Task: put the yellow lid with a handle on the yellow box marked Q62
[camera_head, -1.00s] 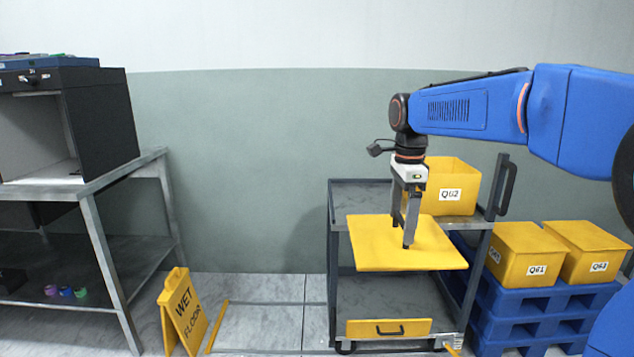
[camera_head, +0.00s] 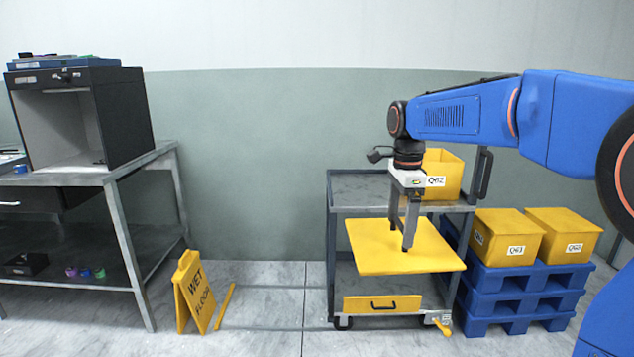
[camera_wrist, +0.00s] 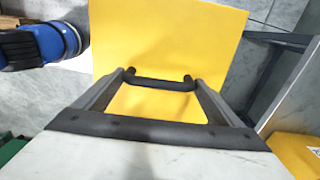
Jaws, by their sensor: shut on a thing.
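The yellow lid (camera_head: 373,246) hangs level from my gripper (camera_head: 407,238), in front of the cart. My gripper is shut on the lid's dark handle, which shows between the fingers in the wrist view (camera_wrist: 160,84). The lid also fills the middle of the wrist view (camera_wrist: 190,35). The open yellow box marked Q62 (camera_head: 446,168) stands on the cart's top shelf, behind and right of the gripper. The wrist and gripper hide its left part. The lid is apart from the box, lower in the picture and to its left.
The grey cart (camera_head: 350,186) has free room on its top shelf left of the box. A yellow panel with a handle (camera_head: 352,303) shows low on the cart. Boxes Q61 (camera_head: 515,235) and another (camera_head: 577,232) stand on blue pallets (camera_head: 515,303). A wet-floor sign (camera_head: 194,290) stands left.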

